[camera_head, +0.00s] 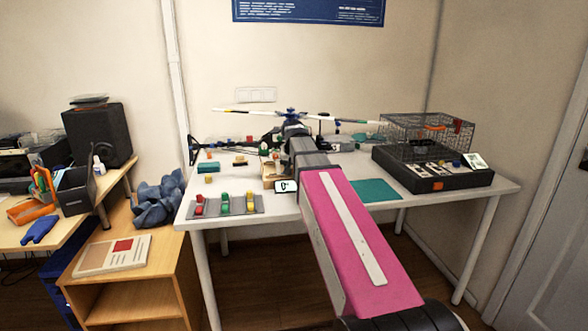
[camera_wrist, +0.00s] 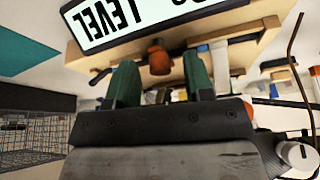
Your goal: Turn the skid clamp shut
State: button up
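An orange knob (camera_wrist: 159,60), which looks like the skid clamp, shows in the wrist view on a pale wooden stand below a "LEVEL" display. My gripper (camera_wrist: 160,68) has two green fingers spread apart, with the knob in the gap between their tips. A space shows on each side of the knob; I cannot tell whether the fingers touch it. In the head view, the model helicopter (camera_head: 291,131) stands on the white table. My pink arm hides the gripper and the knob there. The wooden stand (camera_head: 269,171) and its display (camera_head: 286,187) partly show beside the arm.
A grey rack (camera_head: 240,210) with red, green and yellow pieces lies at the table's front left. A teal mat (camera_head: 376,191) lies right of my arm. A wire cage (camera_head: 428,137) on a black base stands farther right. Parts crowd around the stand.

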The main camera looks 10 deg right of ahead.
jog(key=s+a+r, duration=0.1)
jog(key=s+r, duration=0.1)
jog(key=s, duration=0.4)
jog(key=s+a+r, duration=0.2)
jog(key=s, duration=0.5)
jog(key=shift+s+r, duration=0.3)
